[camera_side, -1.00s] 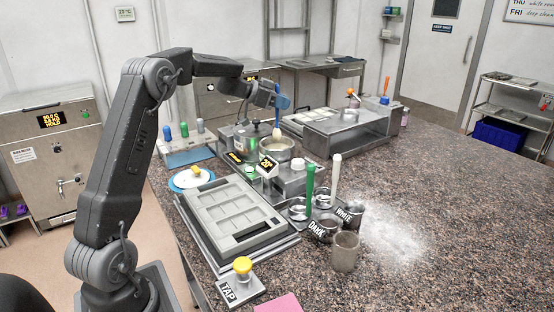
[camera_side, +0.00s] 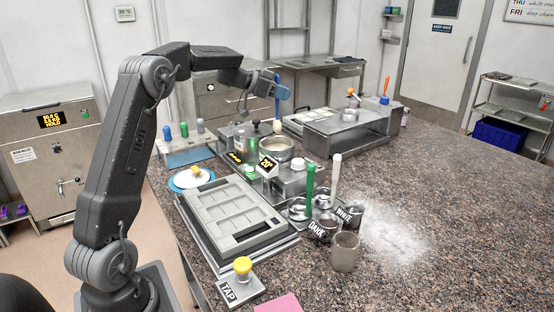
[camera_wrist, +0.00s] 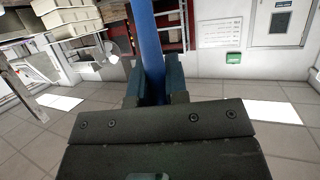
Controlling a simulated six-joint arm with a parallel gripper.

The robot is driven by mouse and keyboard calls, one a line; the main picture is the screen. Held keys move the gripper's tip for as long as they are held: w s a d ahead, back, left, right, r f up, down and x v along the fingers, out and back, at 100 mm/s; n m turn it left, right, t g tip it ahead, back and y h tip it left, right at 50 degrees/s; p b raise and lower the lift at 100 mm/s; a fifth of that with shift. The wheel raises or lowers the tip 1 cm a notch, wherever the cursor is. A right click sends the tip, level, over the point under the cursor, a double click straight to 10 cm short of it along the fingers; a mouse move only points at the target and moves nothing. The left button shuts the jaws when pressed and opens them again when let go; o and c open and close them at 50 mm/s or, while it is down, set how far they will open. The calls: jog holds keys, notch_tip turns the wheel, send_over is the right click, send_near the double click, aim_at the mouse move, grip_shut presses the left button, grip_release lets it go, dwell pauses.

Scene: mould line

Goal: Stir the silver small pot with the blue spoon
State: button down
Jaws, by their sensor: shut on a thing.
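My gripper (camera_side: 277,93) is shut on the blue spoon (camera_side: 277,83) by its handle and holds it upright. In the wrist view the blue handle (camera_wrist: 148,45) stands between the two fingers (camera_wrist: 156,88). The spoon's pale lower end (camera_side: 277,124) is over the open silver small pot (camera_side: 277,147), which holds pale contents. The tip is at or just above the pot's rim; I cannot tell if it touches the contents.
A lidded pot (camera_side: 245,137) stands left of the silver pot. A display (camera_side: 267,165) is in front. A grey mould tray (camera_side: 232,207), green-handled spoon (camera_side: 310,180), white-handled spoon (camera_side: 335,175) and cups stand nearer.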

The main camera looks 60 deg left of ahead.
jog(key=shift+r, duration=0.6)
